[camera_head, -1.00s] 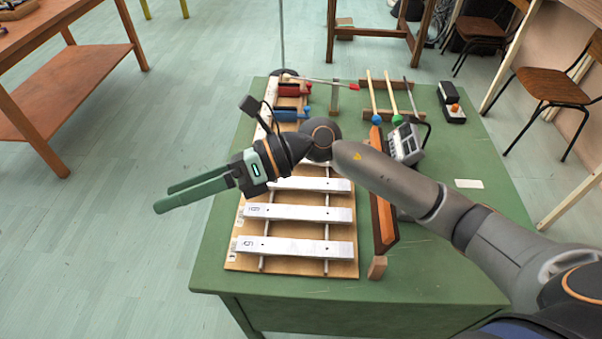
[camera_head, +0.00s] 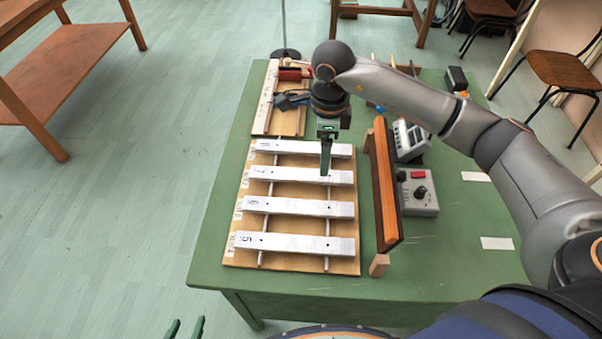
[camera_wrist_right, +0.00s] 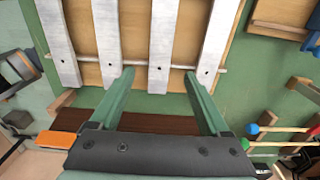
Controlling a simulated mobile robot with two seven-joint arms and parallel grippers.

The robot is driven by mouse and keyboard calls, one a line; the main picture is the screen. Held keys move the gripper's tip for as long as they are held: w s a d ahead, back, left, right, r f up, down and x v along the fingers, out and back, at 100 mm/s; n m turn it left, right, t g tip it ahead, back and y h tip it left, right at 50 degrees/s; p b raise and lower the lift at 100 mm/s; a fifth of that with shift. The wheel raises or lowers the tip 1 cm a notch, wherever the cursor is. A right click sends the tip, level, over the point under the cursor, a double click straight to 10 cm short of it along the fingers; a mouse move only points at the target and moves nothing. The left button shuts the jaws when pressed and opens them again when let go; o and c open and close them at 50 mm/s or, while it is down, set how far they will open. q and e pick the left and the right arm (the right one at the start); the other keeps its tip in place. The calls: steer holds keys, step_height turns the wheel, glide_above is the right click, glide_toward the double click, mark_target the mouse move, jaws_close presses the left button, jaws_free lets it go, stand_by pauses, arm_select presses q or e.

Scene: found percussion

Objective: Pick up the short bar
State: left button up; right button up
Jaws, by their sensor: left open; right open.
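Several pale metal bars lie across a wooden frame. The farthest bar (camera_head: 285,146) looks shortest; lengths grow slightly toward the near bar (camera_head: 285,243). Which one is called the short bar is not certain. My right gripper (camera_head: 326,172) points down over the bar second from the far end (camera_head: 290,176). In the right wrist view my right gripper (camera_wrist_right: 158,76) is open, its fingertips on either side of that bar (camera_wrist_right: 162,45); contact cannot be told. The farthest bar (camera_wrist_right: 218,40) lies just right of the fingers. My left gripper (camera_head: 185,329) is open and empty at the bottom edge.
A brown wooden bar (camera_head: 384,185) stands right of the metal bars. A grey box with a knob (camera_head: 417,191) and a keypad device (camera_head: 410,140) sit beyond it. The green table (camera_head: 450,265) is clear at the near right.

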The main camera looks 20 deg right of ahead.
mark_target(301, 176)
steer(key=shift+f, duration=3.2)
steer(key=shift+c, duration=0.2)
jaws_close()
steer(key=shift+r, duration=0.1)
